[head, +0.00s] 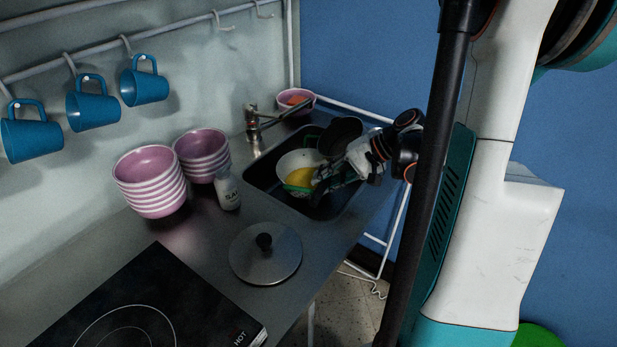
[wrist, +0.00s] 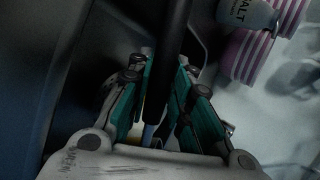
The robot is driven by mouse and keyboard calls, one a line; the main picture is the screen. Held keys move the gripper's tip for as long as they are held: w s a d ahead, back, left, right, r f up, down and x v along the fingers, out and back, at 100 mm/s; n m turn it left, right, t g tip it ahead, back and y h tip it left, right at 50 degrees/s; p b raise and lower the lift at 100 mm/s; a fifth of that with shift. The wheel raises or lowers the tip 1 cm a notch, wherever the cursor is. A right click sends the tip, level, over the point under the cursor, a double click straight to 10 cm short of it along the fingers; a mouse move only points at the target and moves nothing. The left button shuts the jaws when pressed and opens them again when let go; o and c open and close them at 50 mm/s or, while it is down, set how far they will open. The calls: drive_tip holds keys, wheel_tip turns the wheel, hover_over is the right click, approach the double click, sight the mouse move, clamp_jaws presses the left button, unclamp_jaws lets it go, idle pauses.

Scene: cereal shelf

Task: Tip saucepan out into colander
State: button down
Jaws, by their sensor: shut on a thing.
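My gripper (head: 345,172) is over the right part of the sink. In the wrist view its teal-padded fingers are shut on a long black handle (wrist: 172,60), which I take to be the saucepan's. A dark rounded pan shape (head: 343,130) shows just behind the gripper in the head view; its tilt and inside cannot be made out. A pale bowl-like colander (head: 295,159) sits in the sink left of the gripper. Something yellow (head: 300,177) shows in it, with a green piece (head: 296,189) at its near side. The gripper partly hides the colander's right side.
A faucet (head: 254,128) and a pink bowl with orange contents (head: 296,98) stand behind the sink (head: 262,183). A salt bottle (head: 228,191), pink bowl stacks (head: 150,185), a lid (head: 265,254) and a black hob (head: 150,300) are left and nearer. Blue mugs (head: 93,104) hang above.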

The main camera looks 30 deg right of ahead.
drive_tip(key=s+d+r+t+y+b, duration=0.2)
drive_tip(key=d+r+t+y+b, duration=0.1)
drive_tip(key=d+r+y, duration=0.2)
drive_tip(key=shift+s+d+r+m+t+y, duration=0.35)
drive_tip(key=shift+d+r, duration=0.2)
drive_tip(key=shift+r, duration=0.8)
